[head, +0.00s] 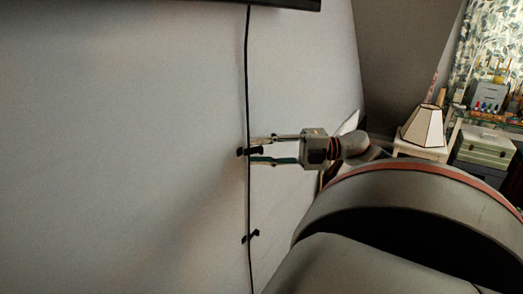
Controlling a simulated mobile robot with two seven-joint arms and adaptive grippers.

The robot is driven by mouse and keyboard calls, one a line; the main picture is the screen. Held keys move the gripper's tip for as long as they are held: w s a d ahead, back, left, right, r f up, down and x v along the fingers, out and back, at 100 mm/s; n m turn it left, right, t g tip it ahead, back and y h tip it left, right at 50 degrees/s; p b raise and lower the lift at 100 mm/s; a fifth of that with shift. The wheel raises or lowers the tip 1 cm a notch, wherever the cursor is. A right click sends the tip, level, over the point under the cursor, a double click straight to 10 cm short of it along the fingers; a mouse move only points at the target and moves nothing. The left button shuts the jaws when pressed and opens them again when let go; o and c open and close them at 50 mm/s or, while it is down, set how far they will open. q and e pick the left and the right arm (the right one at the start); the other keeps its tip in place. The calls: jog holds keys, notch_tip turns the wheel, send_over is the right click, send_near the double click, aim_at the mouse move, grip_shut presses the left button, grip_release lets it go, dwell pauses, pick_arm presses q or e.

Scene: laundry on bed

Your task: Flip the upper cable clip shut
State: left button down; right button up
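A thin black cable (248,95) runs down the pale wall. My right gripper (253,150) comes in from the right. Its two fingers are apart, one above and one below the upper clip, with a visible gap between them. I cannot tell whether either finger touches the clip. My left gripper is not in view.
A lower black clip (250,237) sits on the cable further down, a small part sticking out to its right. A dark panel edge (255,3) is at the top. A lamp (423,126) and storage boxes (484,146) stand at the right. The wall left of the cable is bare.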

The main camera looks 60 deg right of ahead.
grip_shut()
jog(key=shift+w+d+f+n+g+y+b, duration=0.1)
jog(key=shift+w+d+n+g+y+b, duration=0.1)
jog(key=shift+n+g+y+b, duration=0.3)
jog(key=shift+w+d+f+n+g+y+b, duration=0.15)
jog(key=shift+n+g+y+b, duration=0.2)
jog(key=shift+y, duration=0.25)
jog(key=n+g+y+b, duration=0.1)
jog(key=w+n+g+y+b, duration=0.1)
jog(key=g+b, duration=0.1)
jog(key=shift+d+f+n, duration=0.1)
jog(key=shift+d+n, duration=0.1)
jog(key=shift+n, duration=0.15)
jog(key=shift+n+g+y+b, duration=0.3)
jog(key=shift+g+y+b, duration=0.15)
jog(key=shift+g+y, duration=0.1)
jog(key=shift+r+g, duration=0.3)
